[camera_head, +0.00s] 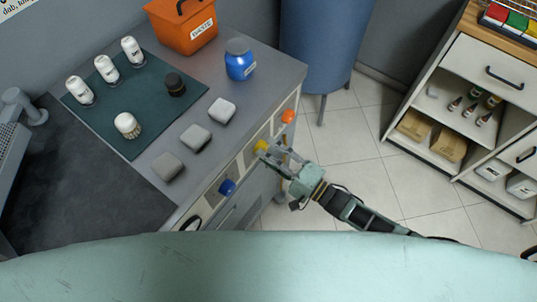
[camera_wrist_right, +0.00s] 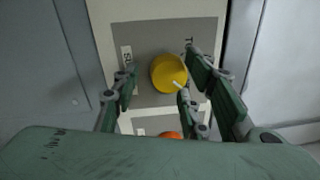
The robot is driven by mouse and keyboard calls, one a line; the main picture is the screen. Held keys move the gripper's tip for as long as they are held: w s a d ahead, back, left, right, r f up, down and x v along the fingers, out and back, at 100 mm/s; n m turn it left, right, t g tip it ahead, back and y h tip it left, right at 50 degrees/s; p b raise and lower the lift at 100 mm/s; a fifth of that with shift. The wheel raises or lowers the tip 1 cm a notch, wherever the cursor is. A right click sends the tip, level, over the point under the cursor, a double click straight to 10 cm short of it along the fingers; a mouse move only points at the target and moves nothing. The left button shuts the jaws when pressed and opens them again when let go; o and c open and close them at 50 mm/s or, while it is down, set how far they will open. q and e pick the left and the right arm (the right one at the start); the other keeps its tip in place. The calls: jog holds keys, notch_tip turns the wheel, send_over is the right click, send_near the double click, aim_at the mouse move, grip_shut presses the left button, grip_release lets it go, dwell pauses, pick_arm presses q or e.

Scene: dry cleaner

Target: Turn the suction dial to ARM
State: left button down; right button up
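The yellow dial (camera_head: 262,146) is on the front panel of the grey workbench, between a blue dial (camera_head: 227,187) and an orange dial (camera_head: 288,116). In the right wrist view the yellow dial (camera_wrist_right: 168,73) sits on a grey plate with a partly hidden label starting "SU" and a white pointer mark towards the lower right. My right gripper (camera_head: 270,155) is at the yellow dial. In the wrist view its fingers (camera_wrist_right: 160,88) are apart on either side of the dial, with visible gaps. My left gripper is not in view.
On the bench stand an orange waste bin (camera_head: 185,27), a blue jar (camera_head: 240,60), a dark mat (camera_head: 150,125) with white bottles and a brush, and grey blocks (camera_head: 195,138). A blue cylinder (camera_head: 325,45) stands behind. Shelves (camera_head: 470,95) are at right; the tiled floor between is clear.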

jog(key=v, duration=1.1)
jog(key=shift+s+d, duration=0.2)
jog(key=shift+d, duration=0.05)
jog(key=shift+f, duration=0.2)
jog(key=s+d+f+n+g+h, duration=0.1)
jog(key=s+d+f+n+h, duration=0.15)
jog(key=d+f+h, duration=0.65)
jog(key=s+d+f+n+g+h, duration=0.1)
jog(key=f+n+h, duration=0.15)
jog(key=f, duration=1.25)
jog(key=s+d+f+n+g+h, duration=0.1)
jog(key=s+f, duration=0.3)
jog(key=s, duration=0.5)
jog(key=s+d+f+n+g+h, duration=0.1)
jog(key=s+f+n+g, duration=0.2)
jog(key=s, duration=0.6)
jog(key=s+d+f+n+g+h, duration=0.1)
jog(key=s+f+g, duration=0.3)
jog(key=s, duration=0.5)
jog(key=shift+s+d+f+n+h, duration=0.3)
jog(key=shift+d+f+n+h, duration=0.1)
jog(key=shift+f+n, duration=0.35)
jog(key=shift+r, duration=0.1)
